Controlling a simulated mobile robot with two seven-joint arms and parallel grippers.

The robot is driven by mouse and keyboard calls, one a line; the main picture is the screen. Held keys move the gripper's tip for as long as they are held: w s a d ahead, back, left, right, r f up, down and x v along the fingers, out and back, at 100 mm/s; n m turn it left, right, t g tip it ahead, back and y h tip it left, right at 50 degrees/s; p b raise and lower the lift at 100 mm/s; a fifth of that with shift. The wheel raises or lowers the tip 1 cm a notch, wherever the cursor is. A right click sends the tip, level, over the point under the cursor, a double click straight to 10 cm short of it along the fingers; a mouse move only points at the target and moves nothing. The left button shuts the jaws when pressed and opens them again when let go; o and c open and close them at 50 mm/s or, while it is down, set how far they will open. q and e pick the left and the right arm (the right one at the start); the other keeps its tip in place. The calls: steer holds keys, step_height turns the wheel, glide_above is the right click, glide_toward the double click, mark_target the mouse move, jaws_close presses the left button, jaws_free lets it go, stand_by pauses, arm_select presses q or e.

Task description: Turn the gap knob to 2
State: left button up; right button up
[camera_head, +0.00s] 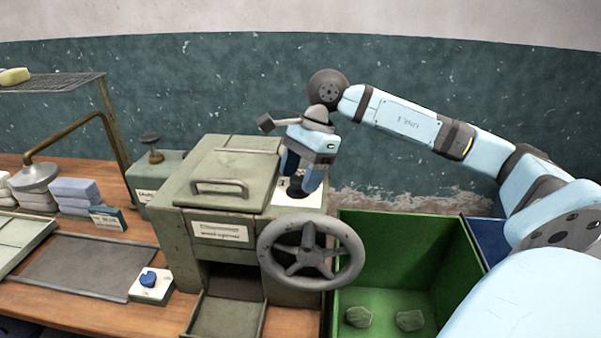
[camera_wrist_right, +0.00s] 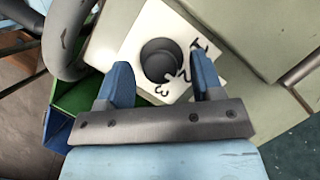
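The gap knob (camera_wrist_right: 160,60) is a round black knob on a white plate (camera_wrist_right: 150,25) marked 1, 2 and 3 in the right wrist view. The plate lies on top of the green-grey machine (camera_head: 220,170), behind the handwheel, in the head view. My right gripper (camera_head: 303,182) points down over the plate. In the right wrist view its two blue fingers are apart, one on each side of the knob, with gaps showing. I cannot tell how deep they reach or which number the knob points to. My left gripper is not in view.
A large grey handwheel (camera_head: 310,255) stands at the machine's front right. A green bin (camera_head: 400,245) with two dull green lumps is to the right. A small blue knob (camera_head: 149,279) on a white base is on the wooden bench. A handled lid tops the machine.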

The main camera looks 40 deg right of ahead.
steer(key=v, duration=1.3)
steer(key=shift+d+r, duration=0.2)
steer(key=shift+r, duration=0.15)
